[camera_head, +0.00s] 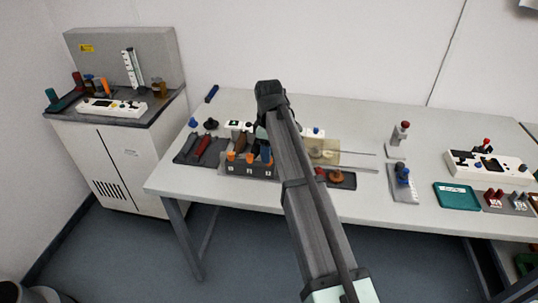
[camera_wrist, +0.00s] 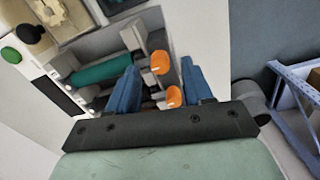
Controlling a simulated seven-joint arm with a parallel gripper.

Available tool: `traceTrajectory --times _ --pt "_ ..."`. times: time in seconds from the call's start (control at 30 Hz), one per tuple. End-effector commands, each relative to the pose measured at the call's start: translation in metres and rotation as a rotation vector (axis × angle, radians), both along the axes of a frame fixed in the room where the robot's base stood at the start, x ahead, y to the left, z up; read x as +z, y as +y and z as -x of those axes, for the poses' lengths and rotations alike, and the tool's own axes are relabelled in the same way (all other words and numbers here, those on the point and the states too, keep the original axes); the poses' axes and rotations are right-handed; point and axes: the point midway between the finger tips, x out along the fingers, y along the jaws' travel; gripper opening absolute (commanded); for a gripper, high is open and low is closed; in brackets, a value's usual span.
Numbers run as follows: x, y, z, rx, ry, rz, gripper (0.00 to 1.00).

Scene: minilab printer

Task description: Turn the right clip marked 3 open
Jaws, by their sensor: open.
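A dark block (camera_head: 240,174) with white number labels stands near the table's front edge. Orange clip knobs show above it, the left one (camera_head: 231,156) and the middle one (camera_head: 249,158). In the wrist view, my gripper (camera_wrist: 160,62) is open. One orange knob (camera_wrist: 159,63) shows between the fingertips, and another orange knob (camera_wrist: 174,96) sits closer to the palm. I cannot read numbers there or tell whether the fingers touch either knob.
In the wrist view, a green bar (camera_wrist: 100,75) lies in the grey fixture beside the left finger. Red and dark tools (camera_head: 202,148) lie left of the block. A dark tray (camera_head: 343,180) sits to its right. My arm hides part of the table behind the block.

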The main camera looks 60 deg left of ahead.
Motion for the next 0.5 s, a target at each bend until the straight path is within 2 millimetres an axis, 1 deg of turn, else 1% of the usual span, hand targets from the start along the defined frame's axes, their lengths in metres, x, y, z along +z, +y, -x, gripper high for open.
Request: traceTrajectory --times 0.03,0.1,0.2,0.5 --pt "-0.006 -0.001 0.0 0.0 0.001 0.002 0.51" --pt "-0.012 -0.001 0.0 0.0 0.001 0.002 0.51" --pt "-0.017 0.0 0.0 0.0 0.001 0.001 0.51" --pt "-0.021 0.0 0.0 0.0 0.0 0.0 0.51"
